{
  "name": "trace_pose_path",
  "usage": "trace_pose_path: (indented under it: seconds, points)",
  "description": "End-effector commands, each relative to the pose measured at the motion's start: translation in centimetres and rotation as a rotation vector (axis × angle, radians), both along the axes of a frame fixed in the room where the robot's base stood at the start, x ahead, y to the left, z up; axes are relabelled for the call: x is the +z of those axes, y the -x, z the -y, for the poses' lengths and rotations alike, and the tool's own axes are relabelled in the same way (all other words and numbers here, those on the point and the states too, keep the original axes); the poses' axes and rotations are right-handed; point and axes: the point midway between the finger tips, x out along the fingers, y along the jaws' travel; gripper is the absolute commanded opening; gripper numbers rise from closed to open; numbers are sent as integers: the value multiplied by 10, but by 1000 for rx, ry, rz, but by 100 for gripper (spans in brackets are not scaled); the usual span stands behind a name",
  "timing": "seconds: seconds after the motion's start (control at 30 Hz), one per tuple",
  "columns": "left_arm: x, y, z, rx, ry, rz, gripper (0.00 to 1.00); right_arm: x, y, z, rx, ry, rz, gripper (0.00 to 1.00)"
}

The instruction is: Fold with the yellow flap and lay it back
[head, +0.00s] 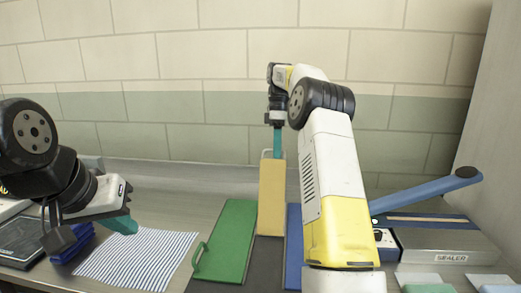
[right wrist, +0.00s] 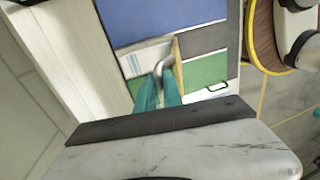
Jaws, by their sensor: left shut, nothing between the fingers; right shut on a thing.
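The yellow flap (head: 271,200) of the folding board stands raised in the head view. In the right wrist view it shows nearly edge-on (right wrist: 178,50). My right gripper (head: 277,143) is shut on the flap's grey handle (right wrist: 163,67) at its top edge. The green flap (head: 228,235) lies flat at the left, with its own handle. The blue flap (head: 293,240) lies at the right, partly hidden by my right arm. A blue-and-white striped cloth (head: 138,258) lies flat left of the green flap. My left gripper (head: 122,224) is shut and empty above the cloth's far left part.
A sealer (head: 440,245) with a raised blue lever (head: 430,190) stands at the right. Small pale pads (head: 425,280) lie in front of it. A dark flat device (head: 22,238) and blue folded items (head: 70,250) sit at the left. A block wall (head: 180,130) closes the back.

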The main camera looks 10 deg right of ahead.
Motion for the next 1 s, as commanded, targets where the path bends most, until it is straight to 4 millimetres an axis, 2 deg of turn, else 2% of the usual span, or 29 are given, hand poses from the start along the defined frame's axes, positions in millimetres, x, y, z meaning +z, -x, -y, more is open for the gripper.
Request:
trace_pose_path:
  seconds: [0.4,0.43,0.53,0.87,1.0]
  points:
    - [0,0,0,0,0,0,0,1,-2,3,-4,4,7,0]
    - [0,0,0,0,0,0,0,1,-2,3,-4,4,8,15]
    - [0,0,0,0,0,0,0,1,-2,3,-3,3,8,33]
    - [0,0,0,0,0,0,0,2,-2,1,0,1,5,33]
    - [0,0,0,0,0,0,0,10,-2,1,0,1,8,33]
